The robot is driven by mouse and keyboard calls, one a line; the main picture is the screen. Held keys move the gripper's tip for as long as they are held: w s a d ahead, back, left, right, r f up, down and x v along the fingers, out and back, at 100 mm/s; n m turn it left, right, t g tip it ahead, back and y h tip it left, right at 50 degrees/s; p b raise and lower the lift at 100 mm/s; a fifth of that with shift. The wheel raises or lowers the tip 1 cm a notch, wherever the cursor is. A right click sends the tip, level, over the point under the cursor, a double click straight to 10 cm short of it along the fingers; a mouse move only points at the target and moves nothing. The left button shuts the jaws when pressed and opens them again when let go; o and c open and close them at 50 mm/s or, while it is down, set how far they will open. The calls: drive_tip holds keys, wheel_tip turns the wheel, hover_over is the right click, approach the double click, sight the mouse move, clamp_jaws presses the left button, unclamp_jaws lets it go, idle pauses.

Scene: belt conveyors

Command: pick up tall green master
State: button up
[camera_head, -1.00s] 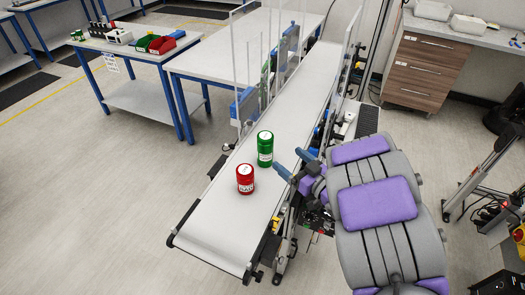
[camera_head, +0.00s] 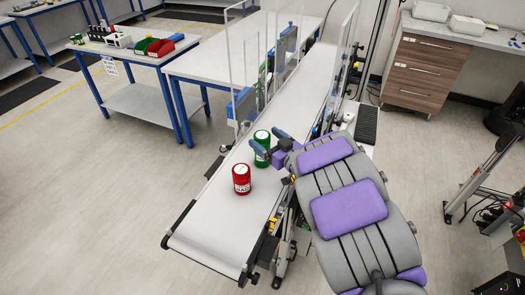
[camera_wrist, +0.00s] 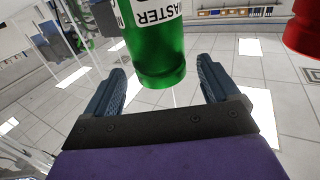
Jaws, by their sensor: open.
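The tall green master can (camera_head: 261,147) stands upright on the conveyor belt, behind and to the right of a shorter red can (camera_head: 241,179). My gripper (camera_head: 270,146) is at the green can, its fingers partly covering the can in the head view. In the wrist view the green can (camera_wrist: 155,45) is upside down in the picture, ahead of and between the two open fingers of my gripper (camera_wrist: 167,82), with gaps on both sides. Part of its white "MASTER" label shows; its far end is cut off. The red can (camera_wrist: 304,30) shows at the right edge.
The white belt (camera_head: 208,235) is clear in front of the cans. Clear upright panels (camera_head: 243,65) line the belt further back. A white table (camera_head: 220,60) stands behind left, and a side bench holds red and green bins (camera_head: 158,46).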

sight(257, 132)
drive_tip(key=x, duration=0.3)
drive_tip(key=shift+w+a+f+b, duration=0.1)
drive_tip(key=shift+w+a+b, duration=0.15)
drive_tip(key=shift+b, duration=0.15)
drive_tip(key=shift+w+a, duration=0.15)
drive_tip(key=shift+a, duration=0.3)
drive_tip(key=shift+d, duration=0.4)
drive_tip(key=c, duration=0.6)
drive_tip(key=shift+a, duration=0.15)
clamp_jaws()
